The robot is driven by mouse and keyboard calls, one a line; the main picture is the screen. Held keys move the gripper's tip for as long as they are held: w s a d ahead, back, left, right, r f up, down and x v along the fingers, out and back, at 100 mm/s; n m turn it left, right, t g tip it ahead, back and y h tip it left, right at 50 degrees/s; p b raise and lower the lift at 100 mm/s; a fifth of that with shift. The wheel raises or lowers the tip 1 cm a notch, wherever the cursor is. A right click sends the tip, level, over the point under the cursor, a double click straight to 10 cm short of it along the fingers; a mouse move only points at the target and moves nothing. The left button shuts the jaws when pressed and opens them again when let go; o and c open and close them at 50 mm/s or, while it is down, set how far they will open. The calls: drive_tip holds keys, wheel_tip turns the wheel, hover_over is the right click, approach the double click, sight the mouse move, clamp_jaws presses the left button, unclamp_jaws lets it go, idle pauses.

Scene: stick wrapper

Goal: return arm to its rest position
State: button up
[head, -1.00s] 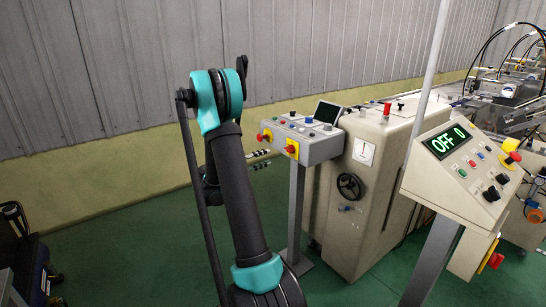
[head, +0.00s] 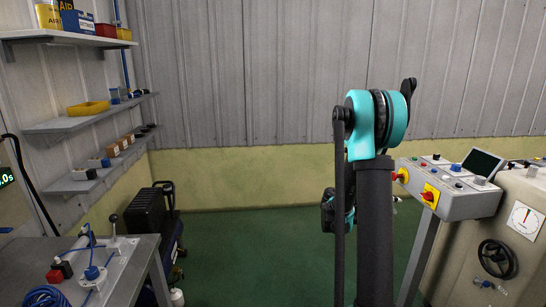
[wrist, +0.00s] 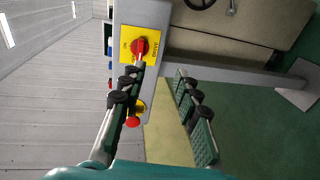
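My arm stands folded up in the right half of the head view, with a teal elbow joint at the top and dark links below. My gripper (wrist: 160,78) shows in the wrist view with its two ridged fingers apart and nothing between them. Beyond the fingers, in the wrist view, is the control box with a red rotary switch (wrist: 140,46) on a yellow plate. The left finger overlaps the box in the picture; I cannot tell whether they touch. In the head view the gripper is mostly hidden behind the arm links.
The grey control box (head: 455,190) on its post stands right of my arm, beside a beige machine (head: 525,235). At left are wall shelves (head: 85,120), a workbench (head: 120,262) and a dark case (head: 150,213). The green floor (head: 255,250) between is clear.

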drive_tip(key=s+a+f+y, duration=0.3)
drive_tip(key=s+a+y, duration=0.2)
drive_tip(key=s+a, duration=0.3)
drive_tip(key=s+a+f+t+y, duration=0.1)
drive_tip(key=s+a+f+y, duration=0.2)
drive_tip(key=s+a+y, duration=0.2)
drive_tip(key=s+a+f+m+t+y, duration=0.1)
drive_tip(key=s+a+f+y, duration=0.3)
drive_tip(key=s+a, duration=0.7)
drive_tip(key=a+y, duration=0.1)
drive_tip(key=a, duration=0.3)
drive_tip(key=shift+s+a+y, duration=0.25)
drive_tip(key=shift+s+y, duration=0.05)
drive_tip(key=shift+s, duration=0.05)
